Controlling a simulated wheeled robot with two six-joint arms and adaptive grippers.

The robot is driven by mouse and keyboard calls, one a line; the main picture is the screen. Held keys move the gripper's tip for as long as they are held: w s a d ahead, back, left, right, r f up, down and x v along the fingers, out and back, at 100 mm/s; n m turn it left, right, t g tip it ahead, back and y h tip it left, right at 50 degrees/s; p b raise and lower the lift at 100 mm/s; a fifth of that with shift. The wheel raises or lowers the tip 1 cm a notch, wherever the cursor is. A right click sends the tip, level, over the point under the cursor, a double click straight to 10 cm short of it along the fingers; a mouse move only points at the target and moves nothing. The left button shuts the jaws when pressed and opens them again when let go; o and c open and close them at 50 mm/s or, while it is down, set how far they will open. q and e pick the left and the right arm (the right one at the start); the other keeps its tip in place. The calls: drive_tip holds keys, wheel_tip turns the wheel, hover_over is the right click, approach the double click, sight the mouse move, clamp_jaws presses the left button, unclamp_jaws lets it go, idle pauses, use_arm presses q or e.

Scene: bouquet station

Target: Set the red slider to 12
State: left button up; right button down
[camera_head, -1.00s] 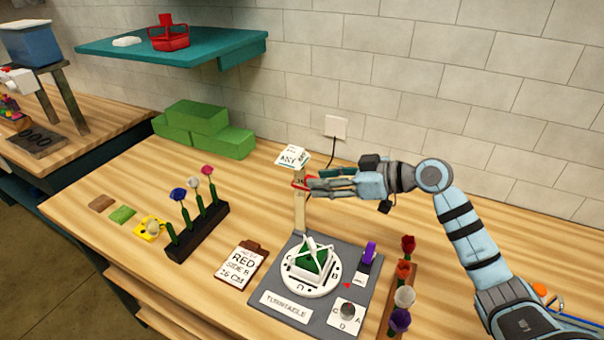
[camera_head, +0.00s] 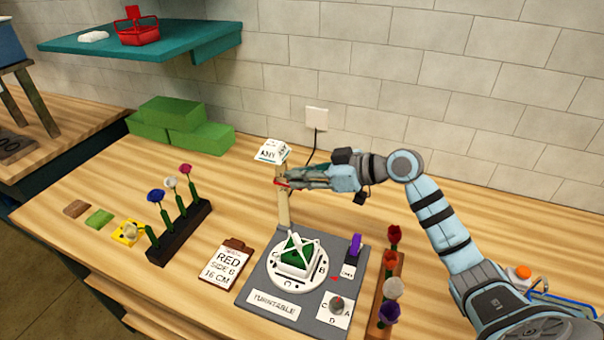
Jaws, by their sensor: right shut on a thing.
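The red slider (camera_head: 282,184) shows as a small red piece on an upright wooden post (camera_head: 283,207) at the back of the grey turntable board (camera_head: 257,285). My right gripper (camera_head: 287,180) is shut on the slider from the right, and its fingers hide part of it. The post's scale marks are too small to read here. A white card with print (camera_head: 272,151) sits at the post's top. A clipboard card (camera_head: 225,265) reads "RED SIDE B 16 CM". My left gripper is not in view.
The white turntable (camera_head: 298,284) carries a green block with white bands (camera_head: 298,255). A dark flower rack (camera_head: 180,232) stands left, and a wooden rack with flowers (camera_head: 385,290) stands right. Green blocks (camera_head: 180,125) lie at the back. A teal shelf (camera_head: 190,38) overhangs the back left.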

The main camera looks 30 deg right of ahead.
sight(301, 190)
wheel_tip(301, 190, down, 4)
drive_tip(key=b, duration=0.2)
drive_tip(key=shift+f+b, duration=0.1)
drive_tip(key=shift+b, duration=0.2)
drive_tip(key=shift+s+a, duration=0.1)
drive_tip(key=c, duration=1.8)
unclamp_jaws()
drive_tip(key=shift+f, duration=0.1)
drive_tip(key=shift+o, duration=1.2)
drive_tip(key=shift+w+a, duration=0.15)
drive_tip(key=shift+w, duration=0.25)
drive_tip(key=shift+s, duration=0.1)
drive_tip(key=v, duration=0.7)
drive_tip(key=shift+r, duration=0.25)
